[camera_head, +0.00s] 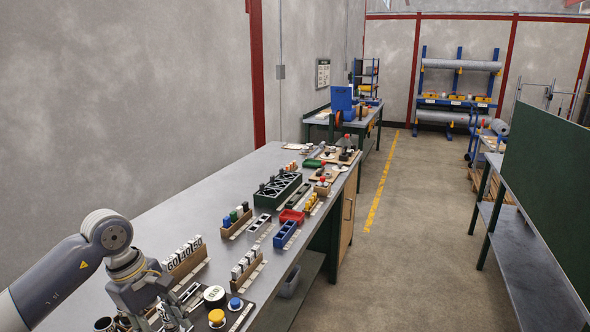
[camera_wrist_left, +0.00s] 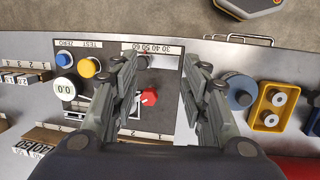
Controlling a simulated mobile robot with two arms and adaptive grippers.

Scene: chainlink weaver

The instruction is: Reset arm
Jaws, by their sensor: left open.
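My left arm comes in from the left in the head view. My left gripper (camera_head: 150,300) hangs over the near end of the grey workbench (camera_head: 160,212). In the left wrist view the two fingers of the left gripper (camera_wrist_left: 162,65) stand apart with nothing held between them. Below them is a dark panel (camera_wrist_left: 108,62) with a red knob (camera_wrist_left: 149,97), which shows between the fingers. A blue button (camera_wrist_left: 63,57), a yellow button (camera_wrist_left: 87,67) and a white 0.0 dial (camera_wrist_left: 64,88) sit at the panel's left. My right gripper does not show.
Number block racks (camera_head: 184,261) and a blue bin (camera_head: 285,235) stand along the bench beyond the gripper. A yellow tray (camera_wrist_left: 273,105) lies right of the panel in the left wrist view. A clear floor aisle (camera_head: 400,230) runs right of the bench.

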